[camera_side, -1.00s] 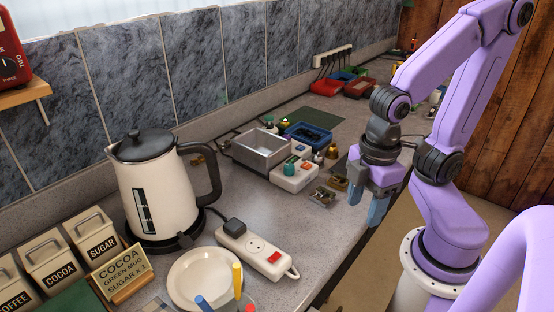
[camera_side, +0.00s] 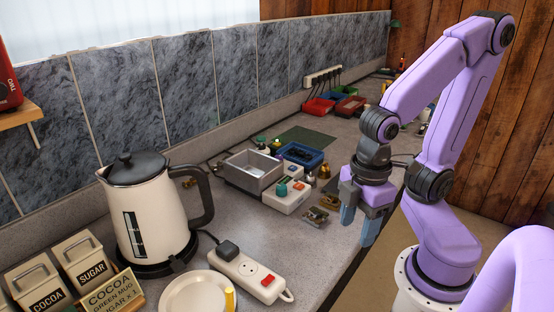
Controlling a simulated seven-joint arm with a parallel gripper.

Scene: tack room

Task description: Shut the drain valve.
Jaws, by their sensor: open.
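My gripper (camera_side: 359,222) is open and empty, its blue-grey fingers pointing down near the counter's right edge. Small brass-coloured fittings lie on the counter just left of it: one on a small plate (camera_side: 316,216) and another (camera_side: 329,201) close behind. I cannot tell which of these, if any, is the drain valve, nor the position of any handle. A grey metal basin (camera_side: 253,171) stands farther left, with another small brass piece (camera_side: 189,182) near the wall behind the kettle. The gripper appears apart from all of these.
A white box with coloured knobs (camera_side: 288,197) and a blue tray (camera_side: 300,155) stand beside the basin. A cream kettle (camera_side: 152,213), a power strip (camera_side: 247,275) and a white plate (camera_side: 197,294) are in front. Bare counter (camera_side: 300,243) lies between the strip and gripper.

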